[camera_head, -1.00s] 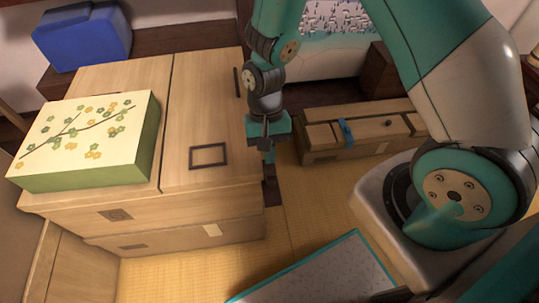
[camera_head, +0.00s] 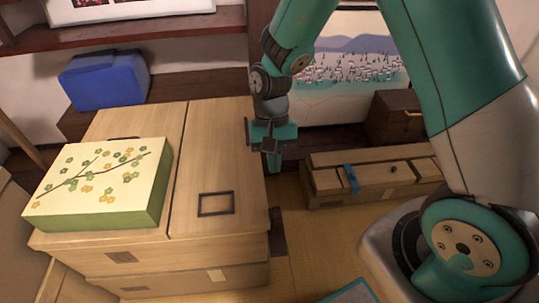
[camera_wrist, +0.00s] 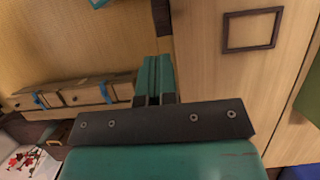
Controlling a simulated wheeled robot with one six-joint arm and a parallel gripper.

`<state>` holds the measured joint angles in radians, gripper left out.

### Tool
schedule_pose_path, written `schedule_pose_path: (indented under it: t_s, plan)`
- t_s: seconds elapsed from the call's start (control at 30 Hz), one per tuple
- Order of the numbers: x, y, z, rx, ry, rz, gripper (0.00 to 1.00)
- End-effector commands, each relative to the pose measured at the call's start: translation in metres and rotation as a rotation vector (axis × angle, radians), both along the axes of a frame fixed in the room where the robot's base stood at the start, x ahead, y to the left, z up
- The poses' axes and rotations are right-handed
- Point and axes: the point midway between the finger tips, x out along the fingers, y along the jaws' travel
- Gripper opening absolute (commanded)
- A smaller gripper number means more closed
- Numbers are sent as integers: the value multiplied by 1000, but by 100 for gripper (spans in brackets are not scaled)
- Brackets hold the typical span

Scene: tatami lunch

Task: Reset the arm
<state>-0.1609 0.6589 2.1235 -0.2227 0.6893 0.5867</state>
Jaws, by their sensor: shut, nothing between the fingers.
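My gripper (camera_head: 273,163) hangs pointing down from my teal arm, just right of the wooden chest's top in the head view. It is shut and empty. In the wrist view its closed fingers (camera_wrist: 155,80) show at the middle, with the tatami and the chest's side beyond them. Nothing is held.
A wooden chest (camera_head: 226,150) with a dark square frame (camera_head: 215,204) stands left of my gripper. A flowered green box (camera_head: 95,185) sits on it. A blue case (camera_head: 104,80) lies behind. A low wooden chest with a blue strap (camera_head: 370,180) stands to the right.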

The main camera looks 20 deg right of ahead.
Motion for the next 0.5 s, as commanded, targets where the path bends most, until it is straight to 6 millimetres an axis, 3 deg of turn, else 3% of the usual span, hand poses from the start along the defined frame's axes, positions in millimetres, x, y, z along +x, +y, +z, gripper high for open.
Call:
schedule_pose_path:
  t_s: [0.27,0.37,0.5]
  plan:
    - [-1,2,9,14,-17,19,0]
    - [-6,9,36,57,-66,84,0]
    - [-29,24,94,158,-186,257,0]
